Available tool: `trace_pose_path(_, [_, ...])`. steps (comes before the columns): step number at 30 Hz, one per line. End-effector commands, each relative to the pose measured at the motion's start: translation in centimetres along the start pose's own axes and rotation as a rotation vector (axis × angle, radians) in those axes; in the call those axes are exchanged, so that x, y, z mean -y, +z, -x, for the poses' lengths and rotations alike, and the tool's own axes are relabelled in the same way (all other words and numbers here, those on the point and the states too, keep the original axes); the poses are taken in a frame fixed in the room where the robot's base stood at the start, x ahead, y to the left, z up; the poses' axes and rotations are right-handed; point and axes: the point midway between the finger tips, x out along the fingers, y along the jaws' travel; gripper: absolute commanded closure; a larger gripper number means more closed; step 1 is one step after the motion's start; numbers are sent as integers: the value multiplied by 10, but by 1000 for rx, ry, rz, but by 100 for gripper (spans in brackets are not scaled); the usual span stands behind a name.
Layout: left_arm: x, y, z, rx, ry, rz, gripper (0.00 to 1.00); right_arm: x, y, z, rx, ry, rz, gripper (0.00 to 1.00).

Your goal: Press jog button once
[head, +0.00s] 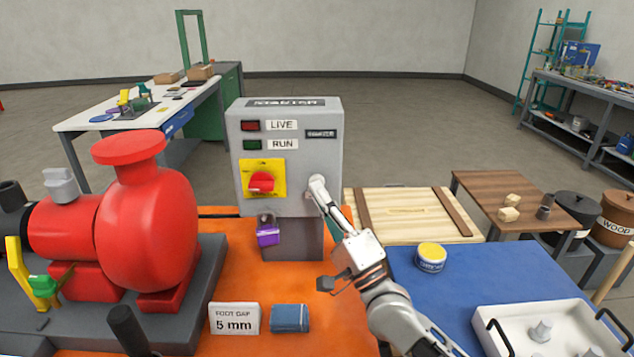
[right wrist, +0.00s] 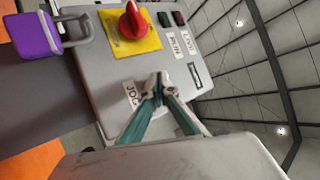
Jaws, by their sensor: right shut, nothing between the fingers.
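The grey starter box (head: 290,150) stands on the orange skid and carries LIVE and RUN lamps and a red knob (head: 261,183) on a yellow plate. My right gripper (head: 318,183) is shut and empty, its fingertips at the lower right of the box's front face. In the right wrist view, the shut fingertips (right wrist: 158,82) are beside the JOG label (right wrist: 131,94). The jog button itself is hidden behind the fingertips, and I cannot tell whether they touch it. My left gripper is not in view.
A purple padlock (head: 267,236) hangs below the knob; it also shows in the right wrist view (right wrist: 34,34). A red pump (head: 150,225) stands to the left. A foot gap sign (head: 235,318) and a blue block (head: 290,318) lie in front. A yellow-lidded tin (head: 431,260) stands on the blue surface.

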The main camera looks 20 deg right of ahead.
Motion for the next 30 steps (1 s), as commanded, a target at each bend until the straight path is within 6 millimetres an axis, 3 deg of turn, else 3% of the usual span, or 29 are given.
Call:
trace_pose_path(17, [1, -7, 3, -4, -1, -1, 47, 8, 6, 8, 0, -1, 0, 100])
trace_pose_path(30, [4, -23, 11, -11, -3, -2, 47, 27, 26, 35, 1, 0, -1, 100])
